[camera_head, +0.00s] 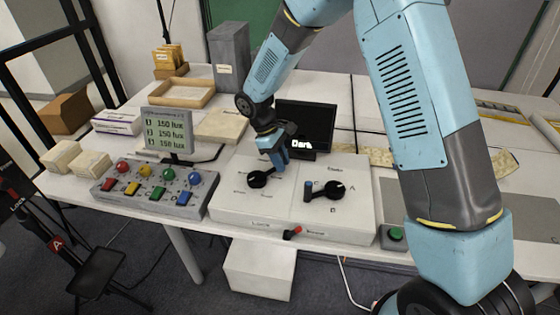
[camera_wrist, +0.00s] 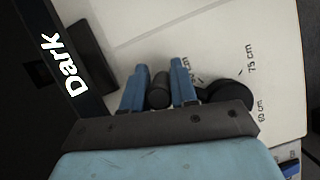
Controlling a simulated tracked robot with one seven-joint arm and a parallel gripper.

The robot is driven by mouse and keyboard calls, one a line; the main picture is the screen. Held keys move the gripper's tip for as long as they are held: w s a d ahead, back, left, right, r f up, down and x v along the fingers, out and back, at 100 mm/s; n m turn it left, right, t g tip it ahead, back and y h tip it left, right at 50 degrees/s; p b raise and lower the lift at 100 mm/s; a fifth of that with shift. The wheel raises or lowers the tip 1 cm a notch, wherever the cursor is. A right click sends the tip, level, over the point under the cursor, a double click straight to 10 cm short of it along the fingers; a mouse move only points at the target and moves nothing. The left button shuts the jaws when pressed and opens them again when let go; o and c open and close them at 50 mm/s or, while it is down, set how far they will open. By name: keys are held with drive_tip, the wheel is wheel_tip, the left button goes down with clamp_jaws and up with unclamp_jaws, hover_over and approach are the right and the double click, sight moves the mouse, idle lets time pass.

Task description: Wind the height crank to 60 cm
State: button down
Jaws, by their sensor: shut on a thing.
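The height crank is the left black dial (camera_head: 257,180) on the white panel (camera_head: 240,208). In the wrist view its round hub (camera_wrist: 232,95) is at the right, with printed marks "75 cm" and "60 cm" beside it. A third mark is partly hidden behind a finger. My gripper (camera_head: 280,166) is at the upper right of the hub. In the wrist view its two blue fingers (camera_wrist: 158,88) are shut around the crank's dark upright handle (camera_wrist: 159,92). The crank's arm runs from the hub toward this handle, away from the "60 cm" mark. The exact pointer reading is unclear.
A second crank (camera_head: 335,190) with a blue handle is on the panel's right. A black screen (camera_head: 306,122) reading "Dark" stands just behind my gripper. A button box (camera_head: 150,190) and a lux display (camera_head: 168,131) are left. A green button (camera_head: 394,234) is right.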

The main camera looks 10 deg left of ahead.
drive_tip(key=shift+w+d, duration=0.1)
drive_tip(key=shift+w, duration=0.05)
drive_tip(key=c, duration=0.9)
unclamp_jaws()
drive_tip(key=shift+c, duration=0.2)
drive_tip(key=v, duration=1.3)
drive_tip(key=shift+r, duration=0.3)
